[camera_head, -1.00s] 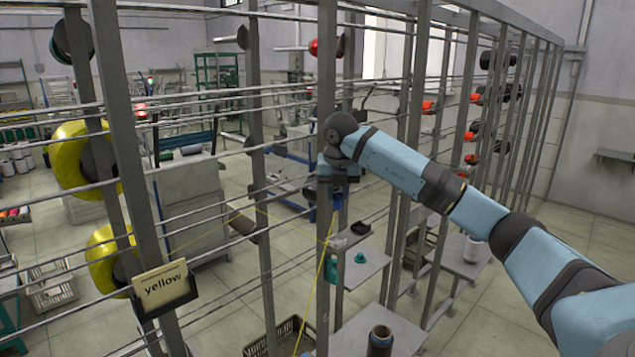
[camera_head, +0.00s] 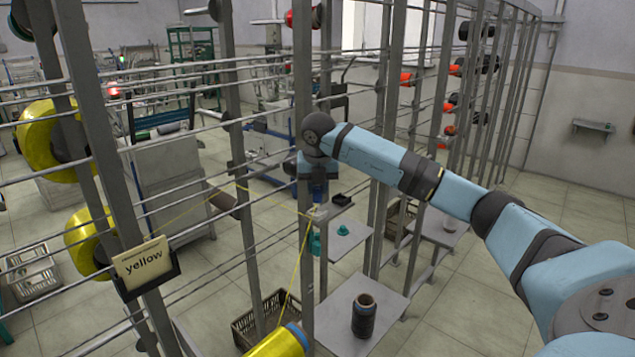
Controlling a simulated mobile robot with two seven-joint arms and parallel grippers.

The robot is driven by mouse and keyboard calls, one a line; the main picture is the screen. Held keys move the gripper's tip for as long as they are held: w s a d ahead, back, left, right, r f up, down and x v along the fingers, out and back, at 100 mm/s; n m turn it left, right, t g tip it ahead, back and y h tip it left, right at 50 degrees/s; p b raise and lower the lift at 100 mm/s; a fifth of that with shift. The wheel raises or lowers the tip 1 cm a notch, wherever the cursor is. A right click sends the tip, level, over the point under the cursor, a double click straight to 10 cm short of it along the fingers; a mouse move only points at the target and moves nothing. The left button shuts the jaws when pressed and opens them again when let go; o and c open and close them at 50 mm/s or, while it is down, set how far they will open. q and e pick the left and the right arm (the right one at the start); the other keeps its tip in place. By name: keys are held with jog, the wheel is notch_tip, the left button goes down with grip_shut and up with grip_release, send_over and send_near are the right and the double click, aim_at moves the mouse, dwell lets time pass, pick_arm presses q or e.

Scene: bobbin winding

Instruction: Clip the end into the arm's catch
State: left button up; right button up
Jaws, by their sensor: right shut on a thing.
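A yellow yarn (camera_head: 278,199) runs from the yellow spools at the left, bends at a rail, and reaches a small pale piece (camera_head: 318,212) by the post. From there a yellow strand slants down to a yellow bobbin (camera_head: 272,344) at the bottom edge. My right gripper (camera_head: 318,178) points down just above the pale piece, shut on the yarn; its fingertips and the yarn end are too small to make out. A teal part (camera_head: 314,243) hangs just below. I cannot tell which piece is the arm's catch. My left gripper is out of view.
Grey posts and rails of the rack cross the view. Yellow spools (camera_head: 38,135) and a "yellow" card (camera_head: 144,264) are at the left.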

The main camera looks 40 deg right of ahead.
aim_at(317, 194)
jog(key=shift+f+b, duration=0.3)
jog(key=shift+f, duration=0.25)
jog(key=shift+f+b, duration=0.4)
jog(key=shift+f, duration=0.2)
jog(key=shift+f+b, duration=0.55)
jog(key=shift+f, duration=0.35)
jog(key=o, duration=0.9)
